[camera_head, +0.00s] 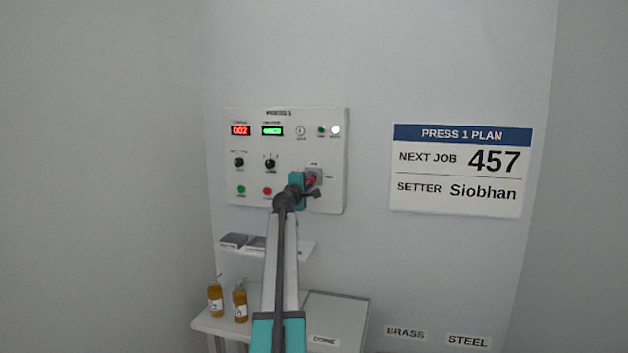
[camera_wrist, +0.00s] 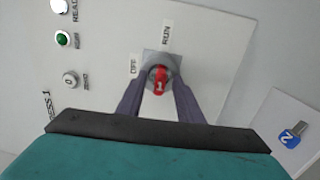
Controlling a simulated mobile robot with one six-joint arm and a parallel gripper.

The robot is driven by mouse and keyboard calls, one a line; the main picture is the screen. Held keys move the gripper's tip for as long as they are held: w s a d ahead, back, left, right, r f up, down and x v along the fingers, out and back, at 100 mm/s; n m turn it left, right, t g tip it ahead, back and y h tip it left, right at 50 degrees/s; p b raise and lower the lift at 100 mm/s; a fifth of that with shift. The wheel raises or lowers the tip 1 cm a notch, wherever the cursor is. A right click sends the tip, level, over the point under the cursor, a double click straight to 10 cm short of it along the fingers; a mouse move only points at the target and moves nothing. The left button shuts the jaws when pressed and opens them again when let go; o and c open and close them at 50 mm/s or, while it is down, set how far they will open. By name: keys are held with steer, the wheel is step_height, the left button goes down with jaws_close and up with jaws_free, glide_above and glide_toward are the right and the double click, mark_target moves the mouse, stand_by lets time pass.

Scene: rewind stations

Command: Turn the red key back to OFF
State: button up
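The red key (camera_wrist: 160,80) sits in a round grey lock on the panel, with a "1" on its face. In the wrist view its long side runs roughly up and down, nearer the line of the RUN label (camera_wrist: 166,34) than the OFF label (camera_wrist: 134,65) at its left. My gripper (camera_wrist: 161,88) faces the lock, one dark finger on each side of the key, with a gap showing between them and the key.
The control panel (camera_head: 222,150) carries a red and a green display, knobs, lamps and buttons. A small shelf (camera_head: 305,250) and a bench with two amber bottles (camera_head: 240,305) are below. A plan sign (camera_head: 460,204) is at right.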

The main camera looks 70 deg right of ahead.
jaws_close()
